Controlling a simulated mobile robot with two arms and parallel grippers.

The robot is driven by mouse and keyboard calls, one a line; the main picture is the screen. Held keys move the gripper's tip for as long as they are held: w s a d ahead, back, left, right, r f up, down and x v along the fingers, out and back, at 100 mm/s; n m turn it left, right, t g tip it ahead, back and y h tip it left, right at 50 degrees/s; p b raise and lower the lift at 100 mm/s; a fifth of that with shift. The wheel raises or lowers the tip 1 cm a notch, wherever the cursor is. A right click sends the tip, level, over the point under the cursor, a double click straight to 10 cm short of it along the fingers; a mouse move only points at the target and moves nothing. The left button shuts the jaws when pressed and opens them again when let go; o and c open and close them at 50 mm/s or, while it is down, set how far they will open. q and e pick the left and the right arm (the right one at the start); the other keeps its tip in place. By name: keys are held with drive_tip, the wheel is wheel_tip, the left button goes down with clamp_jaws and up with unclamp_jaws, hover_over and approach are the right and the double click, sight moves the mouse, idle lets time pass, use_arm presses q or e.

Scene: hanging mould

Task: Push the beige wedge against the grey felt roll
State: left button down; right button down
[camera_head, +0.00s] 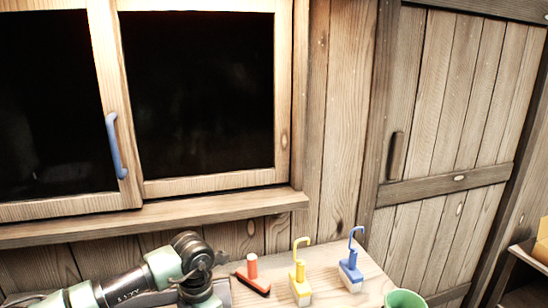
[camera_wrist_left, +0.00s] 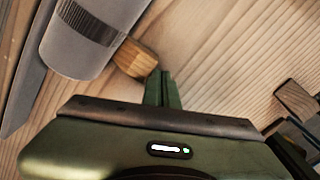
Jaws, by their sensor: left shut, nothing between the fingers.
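The grey felt roll (camera_wrist_left: 75,45) lies at the upper left of the left wrist view, with a dark ribbed band around it. A light-brown wooden piece (camera_wrist_left: 135,60), which looks like the beige wedge, sits at the roll's right side and appears to touch it. My left gripper (camera_wrist_left: 163,88) is shut and empty, with its green fingertips right against or very close to the wedge; I cannot tell whether they touch. In the head view my left arm covers this part of the table, and the wedge is hidden. My right gripper is not in view.
A green cup (camera_head: 404,299) is at the bottom edge. A brown wooden block (camera_wrist_left: 297,100) lies at the right in the wrist view.

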use_arm(q)
drive_tip(key=shift+s+d+r+p, duration=0.15)
drive_tip(key=shift+s+r+p, duration=0.1)
drive_tip(key=shift+s, duration=0.25)
drive_tip(key=shift+s+d+r+p, duration=0.1)
drive_tip(key=shift+s+p, duration=0.1)
drive_tip(key=shift+s, duration=0.3)
drive_tip(key=shift+s+d+r+p, duration=0.1)
drive_tip(key=shift+s+d+p, duration=0.05)
drive_tip(key=shift+s, duration=0.3)
drive_tip(key=shift+s+d+r+p, duration=0.1)
drive_tip(key=shift+s+p, duration=0.05)
drive_tip(key=shift+s, duration=0.3)
wheel_tip(320, 180, up, 7)
drive_tip(key=s+p, duration=0.2)
drive_tip(key=p, duration=0.1)
drive_tip(key=shift+d+p, duration=0.3)
drive_tip(key=shift+p, duration=0.1)
